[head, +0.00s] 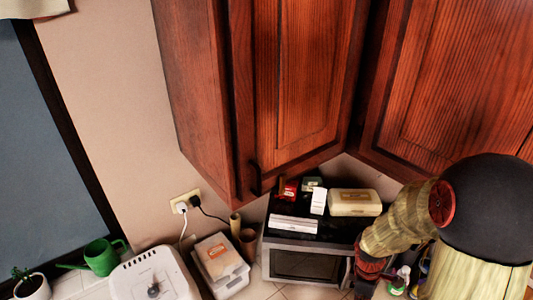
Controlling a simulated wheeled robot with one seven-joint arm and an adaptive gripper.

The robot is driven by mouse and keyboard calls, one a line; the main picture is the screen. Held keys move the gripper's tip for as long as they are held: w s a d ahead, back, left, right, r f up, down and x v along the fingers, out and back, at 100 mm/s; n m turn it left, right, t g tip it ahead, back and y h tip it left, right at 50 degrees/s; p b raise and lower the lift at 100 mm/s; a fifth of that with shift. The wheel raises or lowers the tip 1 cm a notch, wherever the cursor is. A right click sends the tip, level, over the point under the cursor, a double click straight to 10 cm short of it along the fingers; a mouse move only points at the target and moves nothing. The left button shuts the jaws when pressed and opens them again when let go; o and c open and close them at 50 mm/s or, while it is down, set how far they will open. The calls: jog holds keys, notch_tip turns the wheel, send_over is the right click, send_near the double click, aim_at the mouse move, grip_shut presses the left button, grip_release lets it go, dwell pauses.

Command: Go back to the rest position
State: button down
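My arm is at the lower right of the head view, with a large black rounded link and pale yellow segments. It bends down and left to a dark red section beside the microwave (304,263), where it runs out of the bottom of the picture. My gripper's fingers do not show, so whether it holds anything cannot be seen. My arm hides part of the counter to the right of the microwave.
Dark wood cabinets (300,80) hang above the counter corner. Small boxes and a cream case (354,202) sit on the microwave. To its left are a lidded plastic container (221,262), a white appliance (153,277) and a green watering can (101,257). Small bottles (400,279) stand near my arm.

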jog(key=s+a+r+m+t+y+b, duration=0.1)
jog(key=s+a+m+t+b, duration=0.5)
jog(key=b, duration=2)
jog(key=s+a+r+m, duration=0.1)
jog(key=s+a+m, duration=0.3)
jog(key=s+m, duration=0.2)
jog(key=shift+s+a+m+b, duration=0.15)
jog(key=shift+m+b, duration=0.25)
